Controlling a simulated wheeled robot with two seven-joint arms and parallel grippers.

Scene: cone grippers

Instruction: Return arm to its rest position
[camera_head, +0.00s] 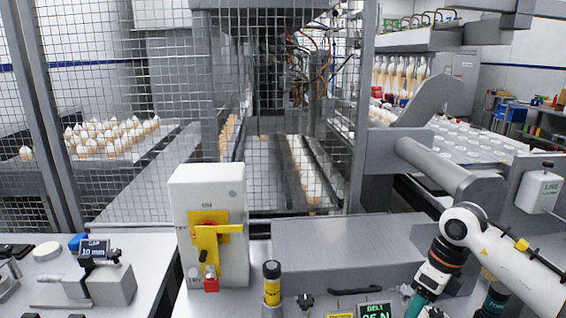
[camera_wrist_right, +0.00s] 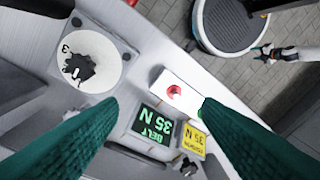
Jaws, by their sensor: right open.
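My right arm (camera_head: 513,262) comes in from the right edge of the head view and bends down at a white joint. Its wrist (camera_head: 437,265) has a dark and orange band and points down and left over the bench. A teal finger (camera_head: 415,306) shows below it, cut off by the bottom edge. In the right wrist view, the two teal fingers of my right gripper (camera_wrist_right: 158,104) are wide apart with nothing between them. Below them are a green-lit "BELT 35 N" display (camera_wrist_right: 153,128) and a white block with a red button (camera_wrist_right: 176,92). My left gripper is out of view.
A grey-white switch box (camera_head: 222,262) with a yellow lever stands mid-bench, beside a yellow and black cylinder (camera_head: 272,285). A grey housing (camera_head: 340,250) and a wire mesh fence (camera_head: 280,90) stand behind.

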